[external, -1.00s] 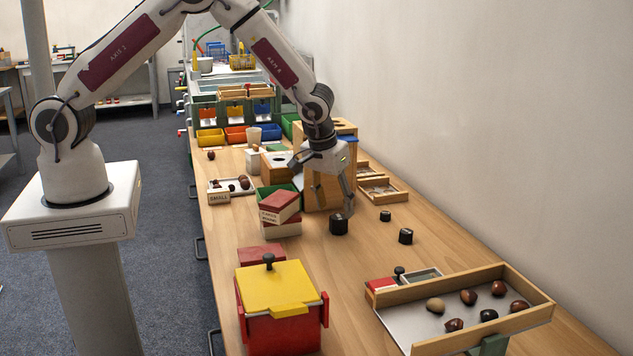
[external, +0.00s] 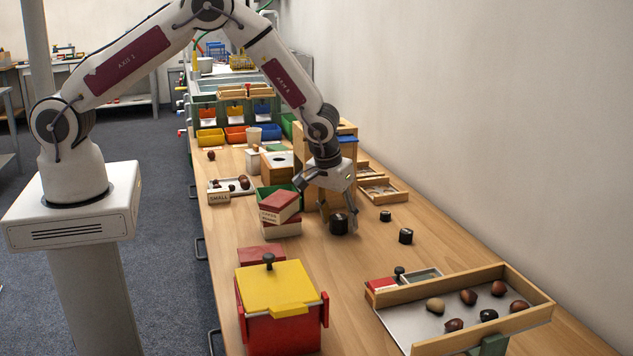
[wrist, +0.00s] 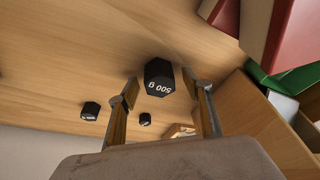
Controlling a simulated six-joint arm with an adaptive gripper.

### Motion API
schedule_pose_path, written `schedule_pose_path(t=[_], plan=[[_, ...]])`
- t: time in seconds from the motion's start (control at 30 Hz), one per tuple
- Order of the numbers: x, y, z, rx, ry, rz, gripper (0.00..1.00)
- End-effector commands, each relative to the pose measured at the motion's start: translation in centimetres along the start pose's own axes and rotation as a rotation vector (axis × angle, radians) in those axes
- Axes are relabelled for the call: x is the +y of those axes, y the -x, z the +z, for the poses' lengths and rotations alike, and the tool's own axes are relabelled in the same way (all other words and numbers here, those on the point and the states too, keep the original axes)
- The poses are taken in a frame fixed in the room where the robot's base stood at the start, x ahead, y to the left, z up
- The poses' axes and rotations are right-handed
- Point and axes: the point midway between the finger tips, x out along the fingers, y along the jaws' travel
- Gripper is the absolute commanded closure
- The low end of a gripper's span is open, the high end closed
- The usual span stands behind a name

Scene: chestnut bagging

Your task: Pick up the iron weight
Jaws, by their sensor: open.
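Three black iron weights are on the wooden table. The largest (external: 338,226), marked 500 g, also shows in the wrist view (wrist: 159,78). A second weight (external: 405,236) and a smaller one (external: 385,216) stand to its right; in the wrist view they appear as a weight at left (wrist: 90,111) and a small one (wrist: 145,119). My gripper (external: 339,212) is open, with its fingers close above and around the top of the 500 g weight. In the wrist view that weight appears in line with the gap between the fingertips (wrist: 157,88). I cannot tell whether they touch it.
Red-and-cream boxes (external: 281,214) and a green box (external: 272,191) stand close left of my gripper, with a wooden stand (external: 313,190) behind. A red pot with a yellow lid (external: 275,285) and a chestnut tray (external: 400,318) are in front. The table right of the weights is clear.

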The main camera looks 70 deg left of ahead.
Motion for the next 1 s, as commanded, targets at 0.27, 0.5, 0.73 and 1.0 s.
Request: schedule_pose_path(t=[0.27, 0.5, 0.73, 1.0], plan=[[0.0, 0.0, 0.0, 0.000, 0.000, 0.000, 0.82], [0.1, 0.1, -0.1, 0.002, 0.000, 0.002, 1.00], [0.1, 0.3, -0.2, 0.002, 0.000, 0.002, 1.00], [0.1, 2.0, -0.7, 0.003, 0.002, 0.003, 1.00]])
